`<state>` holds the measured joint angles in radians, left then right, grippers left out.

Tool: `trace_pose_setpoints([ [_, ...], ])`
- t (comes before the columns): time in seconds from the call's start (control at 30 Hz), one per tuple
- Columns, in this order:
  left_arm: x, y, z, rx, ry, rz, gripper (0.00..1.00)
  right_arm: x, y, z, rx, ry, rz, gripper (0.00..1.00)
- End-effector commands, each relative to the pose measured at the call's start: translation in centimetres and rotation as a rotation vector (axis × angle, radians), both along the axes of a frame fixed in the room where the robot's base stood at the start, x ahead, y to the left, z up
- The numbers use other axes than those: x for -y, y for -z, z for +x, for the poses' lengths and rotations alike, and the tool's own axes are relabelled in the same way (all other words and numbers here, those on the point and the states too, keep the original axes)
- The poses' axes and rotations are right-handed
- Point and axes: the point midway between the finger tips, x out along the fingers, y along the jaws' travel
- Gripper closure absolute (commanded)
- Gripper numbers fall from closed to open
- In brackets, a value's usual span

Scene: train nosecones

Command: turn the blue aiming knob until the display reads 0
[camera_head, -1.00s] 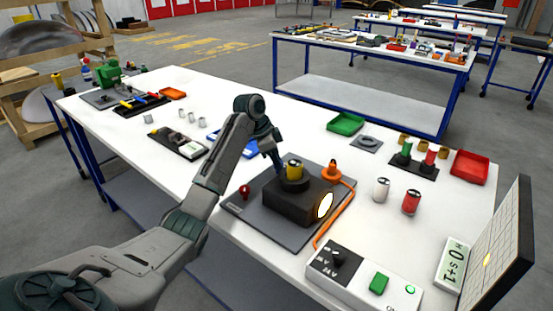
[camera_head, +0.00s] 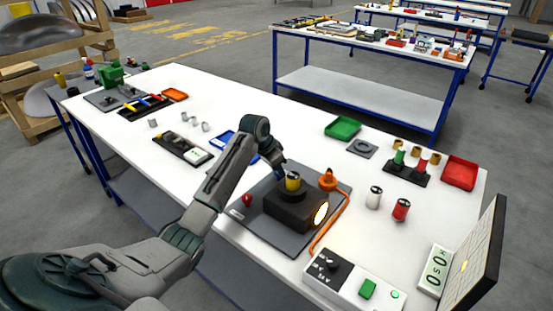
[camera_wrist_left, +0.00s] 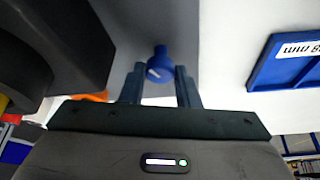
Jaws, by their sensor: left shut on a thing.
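The blue aiming knob (camera_wrist_left: 160,62) shows in the left wrist view, with a white mark on it. My left gripper (camera_wrist_left: 160,80) is shut on it, one finger on each side. In the head view the left gripper (camera_head: 279,172) is behind the black lamp block (camera_head: 290,210), and the knob is hidden there. The block has a yellow cylinder (camera_head: 293,182) on top and a glowing lens. The small display (camera_head: 435,270) is at the right; its tilted characters look like 0S0, and I cannot read them surely. My right gripper is not in view.
A white control box (camera_head: 350,285) with a green button is in front. An orange cable (camera_head: 327,232) runs from the block. Cans (camera_head: 374,197) stand to the right.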

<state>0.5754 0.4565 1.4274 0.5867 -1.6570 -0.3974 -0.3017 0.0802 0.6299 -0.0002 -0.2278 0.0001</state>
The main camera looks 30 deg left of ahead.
Motion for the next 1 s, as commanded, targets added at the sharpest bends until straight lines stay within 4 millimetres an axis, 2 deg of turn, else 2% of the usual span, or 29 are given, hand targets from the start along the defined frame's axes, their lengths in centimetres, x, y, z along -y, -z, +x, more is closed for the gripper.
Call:
trace_pose_setpoints([
  [0.03,0.1,-0.8,0.0,-0.001,-0.036,-0.001,0.94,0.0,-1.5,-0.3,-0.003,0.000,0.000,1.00],
  [0.1,0.1,-0.7,-0.1,-0.001,-0.087,-0.001,0.94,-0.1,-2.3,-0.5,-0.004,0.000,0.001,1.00],
  [0.4,0.2,-0.4,0.0,0.001,-0.240,-0.001,0.94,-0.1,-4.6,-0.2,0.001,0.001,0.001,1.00],
  [1.0,0.2,-0.1,0.0,0.003,-0.294,0.000,0.94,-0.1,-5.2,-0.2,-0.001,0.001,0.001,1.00],
])
